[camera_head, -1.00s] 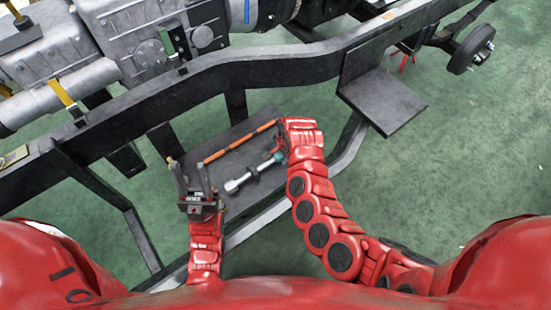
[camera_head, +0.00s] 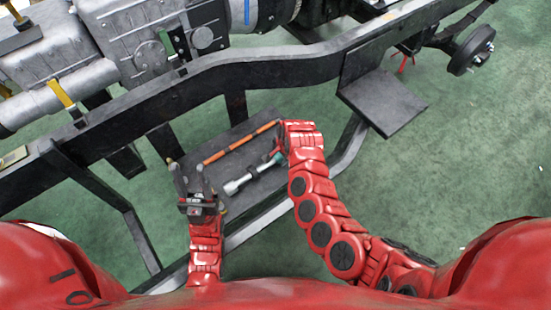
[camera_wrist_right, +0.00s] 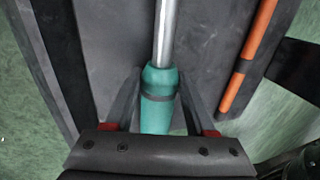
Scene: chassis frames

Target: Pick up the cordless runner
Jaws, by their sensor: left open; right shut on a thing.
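The cordless runner (camera_head: 238,185) has a silver shaft, a black middle collar and a teal handle, and it slants over the dark shelf. My right gripper (camera_head: 281,148) is shut on its teal handle and covers much of that end in the head view. In the right wrist view the teal handle (camera_wrist_right: 158,105) lies between the two fingers, with the silver shaft pointing away. I cannot tell whether it clears the shelf. My left gripper (camera_head: 192,187) is open and empty, to the left of the shaft's end.
The dark shelf (camera_head: 190,160) also bears a thin orange-and-black bar (camera_head: 238,144), beside the runner. The black chassis rail (camera_head: 285,72) runs behind the shelf, and a flat black plate (camera_head: 385,100) juts out at its right.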

